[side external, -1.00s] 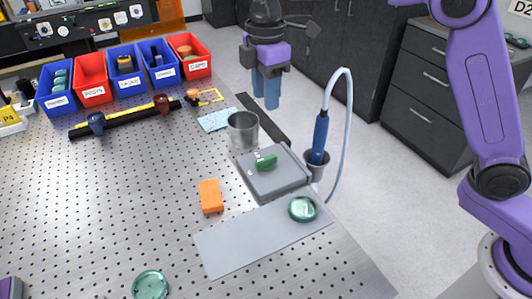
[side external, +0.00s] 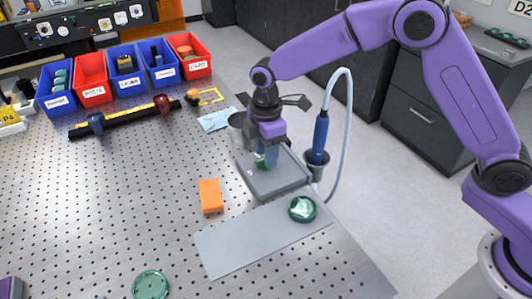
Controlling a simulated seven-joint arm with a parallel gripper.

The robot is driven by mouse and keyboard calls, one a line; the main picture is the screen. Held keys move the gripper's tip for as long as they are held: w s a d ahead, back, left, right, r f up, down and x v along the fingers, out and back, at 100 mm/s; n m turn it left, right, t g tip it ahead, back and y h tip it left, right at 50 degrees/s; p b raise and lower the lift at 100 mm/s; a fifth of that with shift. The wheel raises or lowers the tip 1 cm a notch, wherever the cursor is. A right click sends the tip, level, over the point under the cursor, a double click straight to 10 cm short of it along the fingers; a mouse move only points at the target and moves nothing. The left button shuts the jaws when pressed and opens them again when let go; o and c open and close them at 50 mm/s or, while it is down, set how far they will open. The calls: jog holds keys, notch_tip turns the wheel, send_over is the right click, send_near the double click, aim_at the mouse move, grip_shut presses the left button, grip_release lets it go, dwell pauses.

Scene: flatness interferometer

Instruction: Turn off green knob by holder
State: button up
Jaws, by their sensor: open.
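The green knob (side external: 262,166) sits on top of a grey box (side external: 276,184) near the right edge of the perforated table.
An orange block (side external: 210,196) lies left of the box. A grey plate (side external: 240,243) bearing a green glass disc (side external: 302,209) lies in front. Several bins stand at the back left.

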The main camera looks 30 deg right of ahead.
jog(key=shift+f, duration=0.55)
grip_shut()
